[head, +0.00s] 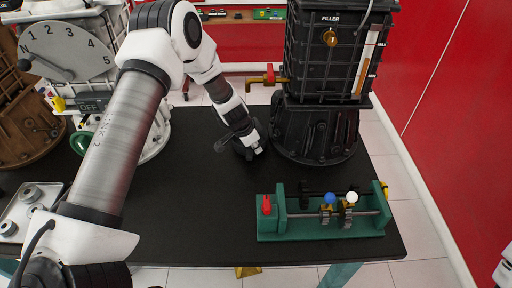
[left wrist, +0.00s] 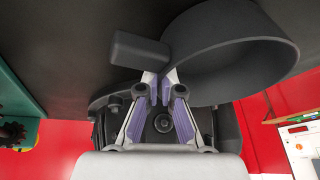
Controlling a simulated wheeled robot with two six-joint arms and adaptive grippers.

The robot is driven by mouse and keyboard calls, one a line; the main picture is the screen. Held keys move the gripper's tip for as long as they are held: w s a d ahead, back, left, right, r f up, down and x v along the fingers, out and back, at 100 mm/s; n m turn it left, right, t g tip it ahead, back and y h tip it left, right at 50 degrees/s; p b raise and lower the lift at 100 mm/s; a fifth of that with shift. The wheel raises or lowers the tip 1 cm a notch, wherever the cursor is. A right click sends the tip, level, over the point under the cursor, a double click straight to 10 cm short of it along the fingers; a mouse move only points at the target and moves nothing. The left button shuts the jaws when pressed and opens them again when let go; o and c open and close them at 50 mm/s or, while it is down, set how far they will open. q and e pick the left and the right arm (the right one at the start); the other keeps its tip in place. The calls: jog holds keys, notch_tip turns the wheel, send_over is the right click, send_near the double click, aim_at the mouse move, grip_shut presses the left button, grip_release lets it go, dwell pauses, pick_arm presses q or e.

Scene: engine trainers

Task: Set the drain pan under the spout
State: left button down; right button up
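The drain pan (left wrist: 235,62) is a dark round pan with a blocky tab (left wrist: 140,49), seen in the left wrist view above my left gripper (left wrist: 160,85). The fingers are nearly together at the junction of tab and pan wall, and look shut on it. In the head view my left gripper (head: 250,148) is low over the black table, and the pan is hard to pick out there. The brass spout (head: 268,79) with a red part sticks out left from the black trainer (head: 318,130) marked FILLER, behind and above my gripper. My right gripper is out of view.
A green fixture (head: 320,226) with coloured knobs stands at the table's front right. A white dial trainer (head: 70,60) stands at the back left, and a tray (head: 28,210) with metal parts lies front left. The middle of the black table (head: 200,215) is clear.

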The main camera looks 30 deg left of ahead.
pick_arm(q)
jog(key=c, duration=1.3)
grip_release()
jog(key=shift+f, duration=0.1)
jog(key=shift+r, duration=0.25)
jog(key=p+v, duration=0.8)
jog(key=v, duration=0.4)
